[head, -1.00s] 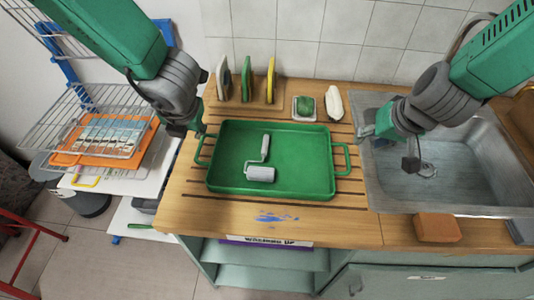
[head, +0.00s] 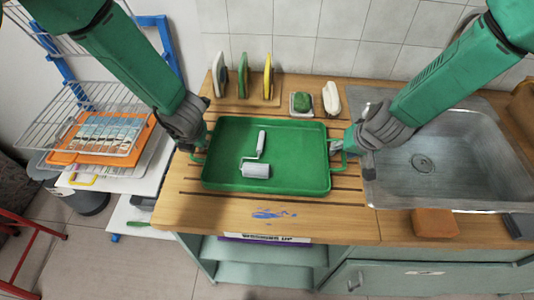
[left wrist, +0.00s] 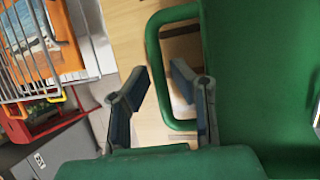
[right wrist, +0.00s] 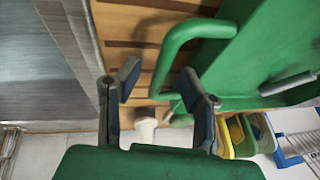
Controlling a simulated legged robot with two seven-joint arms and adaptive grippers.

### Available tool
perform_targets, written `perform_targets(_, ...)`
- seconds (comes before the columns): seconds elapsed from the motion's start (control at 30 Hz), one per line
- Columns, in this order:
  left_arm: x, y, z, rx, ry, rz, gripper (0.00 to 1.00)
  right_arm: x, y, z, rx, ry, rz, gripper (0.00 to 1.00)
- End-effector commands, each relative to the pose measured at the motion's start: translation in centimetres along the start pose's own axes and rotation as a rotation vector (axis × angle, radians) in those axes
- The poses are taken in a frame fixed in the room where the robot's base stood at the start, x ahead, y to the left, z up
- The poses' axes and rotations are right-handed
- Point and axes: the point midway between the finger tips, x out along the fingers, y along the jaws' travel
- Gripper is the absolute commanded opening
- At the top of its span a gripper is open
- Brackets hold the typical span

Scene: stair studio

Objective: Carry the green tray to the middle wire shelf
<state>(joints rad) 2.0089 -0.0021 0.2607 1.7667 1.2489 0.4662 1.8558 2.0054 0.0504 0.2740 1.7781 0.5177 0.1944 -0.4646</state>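The green tray (head: 310,181) lies flat on the wooden counter. A paint roller (head: 257,168) with a white sleeve lies in it. My left gripper (head: 200,146) is at the tray's left handle; in the left wrist view its open fingers (left wrist: 160,82) stand on either side of the handle bar (left wrist: 153,55), not closed on it. My right gripper (head: 343,148) is at the right handle; in the right wrist view its open fingers (right wrist: 158,84) have the handle (right wrist: 168,55) between them. A wire shelf (head: 62,108) of the rack stands at the left.
An orange board (head: 72,158) with a striped item lies beneath the wires. Upright coloured pads (head: 267,75), a green sponge (head: 301,102) and a white bottle-like item (head: 331,98) stand behind the tray. A sink (head: 440,165) is right, an orange-brown block (head: 434,222) front right.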

Motion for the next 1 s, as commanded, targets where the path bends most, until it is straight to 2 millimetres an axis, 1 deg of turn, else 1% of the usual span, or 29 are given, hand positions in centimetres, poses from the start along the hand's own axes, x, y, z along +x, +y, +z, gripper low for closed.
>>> perform_targets(0.1, 0.50, -0.14, -0.03, 0.002, 0.000, 0.000, 0.20, 0.55, 0.12, -0.01, 0.002, 0.001, -0.001, 0.34)
perform_targets(0.4, 0.78, 0.26, -0.04, 0.000, 0.000, -0.004, 0.20, 0.67, -0.29, 0.00, -0.001, 0.000, 0.003, 0.34)
perform_targets(0.47, 0.82, 0.33, -0.05, 0.000, 0.000, -0.005, 0.00, 0.67, -0.37, 0.01, -0.002, 0.000, 0.004, 0.13)
perform_targets(0.5, 0.83, 0.36, -0.05, 0.000, 0.000, -0.005, 0.00, 0.67, -0.39, 0.00, -0.002, 0.000, 0.004, 0.00)
perform_targets(0.87, 0.73, 0.09, -0.04, 0.001, 0.001, -0.002, 0.00, 0.66, -0.13, -0.05, 0.000, 0.000, 0.001, 0.00)
perform_targets(1.0, 0.40, 0.09, 0.08, 0.001, 0.001, -0.002, 0.00, 0.36, -0.14, -0.18, 0.000, 0.000, 0.001, 0.00)
